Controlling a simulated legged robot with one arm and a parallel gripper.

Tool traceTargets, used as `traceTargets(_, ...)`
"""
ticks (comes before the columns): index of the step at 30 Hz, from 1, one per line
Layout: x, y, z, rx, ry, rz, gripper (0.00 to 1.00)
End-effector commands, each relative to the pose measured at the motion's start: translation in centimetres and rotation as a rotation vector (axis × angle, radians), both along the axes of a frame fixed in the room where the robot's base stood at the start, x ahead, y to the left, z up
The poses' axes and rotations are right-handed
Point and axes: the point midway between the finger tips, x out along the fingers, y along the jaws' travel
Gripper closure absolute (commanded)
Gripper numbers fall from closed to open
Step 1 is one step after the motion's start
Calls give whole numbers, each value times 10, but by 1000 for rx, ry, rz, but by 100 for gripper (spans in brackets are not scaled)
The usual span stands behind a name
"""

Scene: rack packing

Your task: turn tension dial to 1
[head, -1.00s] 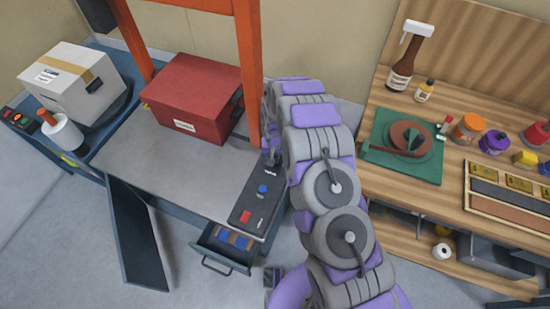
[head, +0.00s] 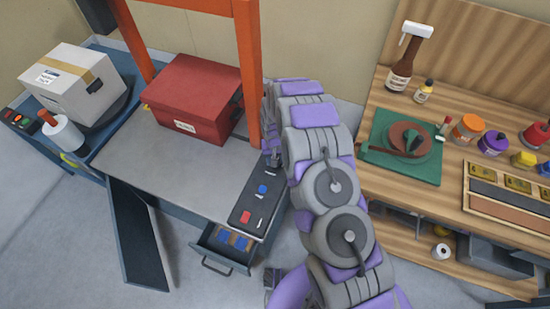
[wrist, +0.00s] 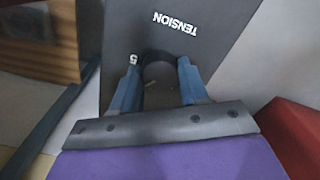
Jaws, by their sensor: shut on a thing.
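The tension dial (wrist: 158,68) is a dark round knob on a dark panel in the wrist view. The word TENSION (wrist: 175,22) is upside down beyond it, and a white 5 (wrist: 133,59) lies to its left. My gripper (wrist: 158,82) is shut on the dial, with one blue finger on each side. In the head view, the dark control panel (head: 252,206) is on the right end of the grey table, with a blue button (head: 263,189) and a red button (head: 245,216). My arm hides the dial there. The dial's pointer and the other numbers are not readable.
A red box (head: 190,100) sits on the table (head: 185,165), beside the orange frame post (head: 247,70). An open drawer (head: 225,249) juts out below the panel. A wooden workbench (head: 450,215) with bottles and a green mat (head: 385,155) stands to the right.

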Motion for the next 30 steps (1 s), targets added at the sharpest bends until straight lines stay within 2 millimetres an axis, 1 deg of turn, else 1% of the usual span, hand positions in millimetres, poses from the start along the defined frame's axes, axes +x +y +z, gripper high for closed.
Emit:
traceTargets(8,0,1,0,0,1,228,86)
traceTargets(30,0,1,1,1,0,933,86)
